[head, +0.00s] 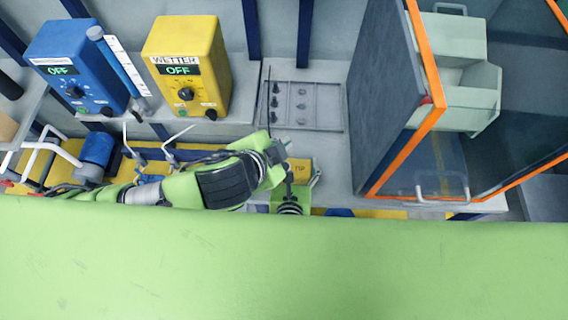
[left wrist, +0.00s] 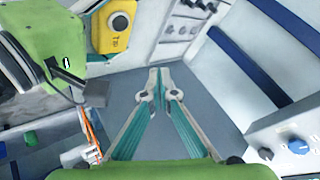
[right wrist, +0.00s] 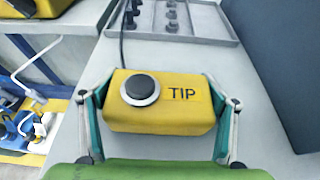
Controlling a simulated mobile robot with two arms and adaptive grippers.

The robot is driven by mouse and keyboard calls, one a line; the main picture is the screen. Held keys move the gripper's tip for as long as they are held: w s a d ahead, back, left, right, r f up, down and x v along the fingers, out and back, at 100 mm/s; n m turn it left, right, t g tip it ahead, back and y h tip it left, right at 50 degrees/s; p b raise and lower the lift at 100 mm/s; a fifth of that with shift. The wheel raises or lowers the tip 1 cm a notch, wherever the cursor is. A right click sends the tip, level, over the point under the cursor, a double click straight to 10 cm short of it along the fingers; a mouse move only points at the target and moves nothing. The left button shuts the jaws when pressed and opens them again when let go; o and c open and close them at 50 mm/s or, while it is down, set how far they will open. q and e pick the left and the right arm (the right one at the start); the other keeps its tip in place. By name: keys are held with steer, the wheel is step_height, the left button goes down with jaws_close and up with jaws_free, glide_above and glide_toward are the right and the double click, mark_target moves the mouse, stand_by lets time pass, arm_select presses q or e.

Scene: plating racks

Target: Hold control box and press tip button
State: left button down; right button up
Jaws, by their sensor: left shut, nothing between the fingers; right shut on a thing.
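The control box is a small yellow box marked TIP (right wrist: 190,115) with a round black button (right wrist: 140,89) in a silver ring on its top. My right gripper (right wrist: 159,98) is shut on it, one finger at each side. The box also shows in the left wrist view (left wrist: 108,38) and, partly covered by my arms, in the head view (head: 301,166). My left gripper (left wrist: 161,84) is shut and empty; its fingertips are apart from the box and button. In the head view my left gripper (head: 283,146) is close beside the box, and its fingertips are hard to make out.
A blue unit (head: 68,62) and a yellow unit marked WETTER (head: 188,70), both reading OFF, stand on the shelf at the left. A grey tray (head: 325,105) with black knobs lies behind the box. An orange-edged cabinet (head: 395,160) bounds the right. A cable runs from the box.

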steer(key=shift+s+d+f, duration=0.15)
steer(key=shift+f, duration=0.15)
arm_select(q)
steer(key=shift+f, duration=4.4)
steer(key=shift+f, duration=0.1)
steer(key=shift+w+f, duration=0.1)
steer(key=shift+f, duration=0.25)
steer(key=shift+f, duration=0.1)
